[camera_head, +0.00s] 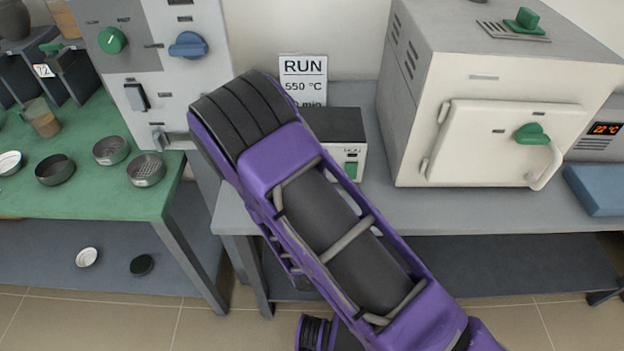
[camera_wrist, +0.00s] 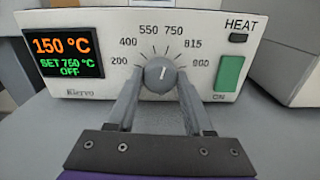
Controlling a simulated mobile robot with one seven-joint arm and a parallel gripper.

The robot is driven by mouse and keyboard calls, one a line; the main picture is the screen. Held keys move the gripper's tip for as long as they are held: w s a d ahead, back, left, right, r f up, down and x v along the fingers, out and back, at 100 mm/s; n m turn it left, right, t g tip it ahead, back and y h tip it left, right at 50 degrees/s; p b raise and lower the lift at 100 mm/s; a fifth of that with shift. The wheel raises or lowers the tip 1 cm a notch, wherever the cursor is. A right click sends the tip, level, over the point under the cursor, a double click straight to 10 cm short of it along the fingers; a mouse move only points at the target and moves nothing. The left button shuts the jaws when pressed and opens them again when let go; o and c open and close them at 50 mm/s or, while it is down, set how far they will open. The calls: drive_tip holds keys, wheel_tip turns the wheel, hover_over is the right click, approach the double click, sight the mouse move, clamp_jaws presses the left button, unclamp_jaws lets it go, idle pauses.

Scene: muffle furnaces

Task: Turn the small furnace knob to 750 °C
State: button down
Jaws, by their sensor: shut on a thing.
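The small furnace's control box (camera_wrist: 258,60) fills the wrist view. Its grey knob (camera_wrist: 160,72) sits in the middle of a printed scale from 200 to 900, and its white pointer line is nearly upright, tilted slightly right toward 750. The display (camera_wrist: 62,52) reads 150 °C, SET 750 °C, OFF. My gripper (camera_wrist: 160,82) is shut on the knob, one finger on each side. In the head view the box (camera_head: 335,124) shows only partly; my arm hides the knob and the gripper.
A green switch (camera_wrist: 229,74) marked ON sits right of the knob under a HEAT label. A RUN sign (camera_head: 303,76) reading 550 °C stands behind the box. A large white furnace (camera_head: 470,130) stands right; a green table (camera_head: 85,195) with dishes is left.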

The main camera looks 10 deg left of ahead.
idle(0.3)
drive_tip(key=shift+c, duration=1.5)
unclamp_jaws()
drive_tip(key=shift+s, duration=0.1)
